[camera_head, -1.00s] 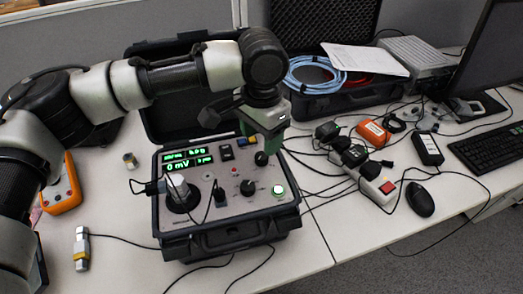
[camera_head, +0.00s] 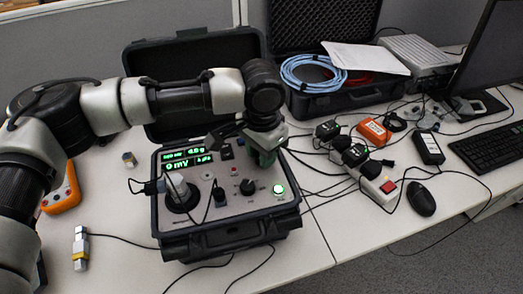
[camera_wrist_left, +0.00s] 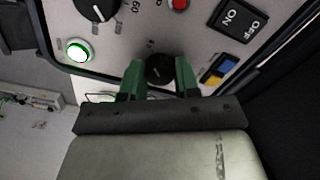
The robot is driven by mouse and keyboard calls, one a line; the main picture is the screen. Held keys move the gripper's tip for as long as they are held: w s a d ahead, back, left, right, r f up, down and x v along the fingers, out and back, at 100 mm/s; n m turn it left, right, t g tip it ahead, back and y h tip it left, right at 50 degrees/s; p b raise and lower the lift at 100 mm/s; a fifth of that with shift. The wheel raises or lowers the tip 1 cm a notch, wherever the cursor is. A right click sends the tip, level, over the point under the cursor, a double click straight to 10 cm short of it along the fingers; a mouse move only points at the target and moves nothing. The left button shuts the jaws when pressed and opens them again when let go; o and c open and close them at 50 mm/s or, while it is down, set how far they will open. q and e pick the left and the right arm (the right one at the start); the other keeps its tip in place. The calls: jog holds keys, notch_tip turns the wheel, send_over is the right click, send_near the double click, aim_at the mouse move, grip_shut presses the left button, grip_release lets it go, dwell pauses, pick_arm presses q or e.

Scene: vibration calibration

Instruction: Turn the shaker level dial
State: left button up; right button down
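The calibrator case (camera_head: 228,244) stands open on the table, with a grey panel carrying knobs, buttons and a green display reading 0 mV. A small black dial (camera_wrist_left: 160,70) sits on the panel between my left gripper's green fingers (camera_wrist_left: 159,80) in the wrist view. The fingers are open, one on each side of the dial, with what looks like a narrow gap. In the head view my left gripper (camera_head: 267,156) is at the panel's right rear and hides that dial. A second black dial with a number scale (camera_head: 247,187) is nearer the front. My right gripper is not in view.
A lit green button (camera_head: 278,189) is at the panel's right front. A silver cylinder on a black base (camera_head: 180,192) stands at the panel's left. A power strip (camera_head: 379,187) with plugs and cables lies to the right. An orange meter (camera_head: 62,192) is at the left.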

pick_arm(q)
jog(key=shift+r+m+p, duration=0.2)
jog(key=shift+m+p, duration=0.2)
jog(key=shift+p, duration=0.55)
jog(key=shift+c, duration=0.3)
jog(key=m+p, duration=0.6)
jog(key=p, duration=0.2)
jog(key=shift+m+p, duration=0.3)
jog(key=m+p, duration=0.2)
jog(key=m, duration=0.1)
jog(key=shift+m+p, duration=0.3)
jog(key=shift+p, duration=0.05)
jog(key=m+p, duration=0.1)
jog(key=m, duration=0.2)
jog(key=shift+m+p, duration=0.3)
jog(key=shift+p, duration=0.1)
jog(key=m+p, duration=0.1)
jog(key=m, duration=0.2)
jog(key=shift+f+m, duration=0.1)
jog(key=shift+m, duration=0.2)
jog(key=m, duration=0.4)
jog(key=shift+m+p, duration=0.3)
jog(key=shift+p, duration=0.1)
jog(key=shift+m, duration=1.9)
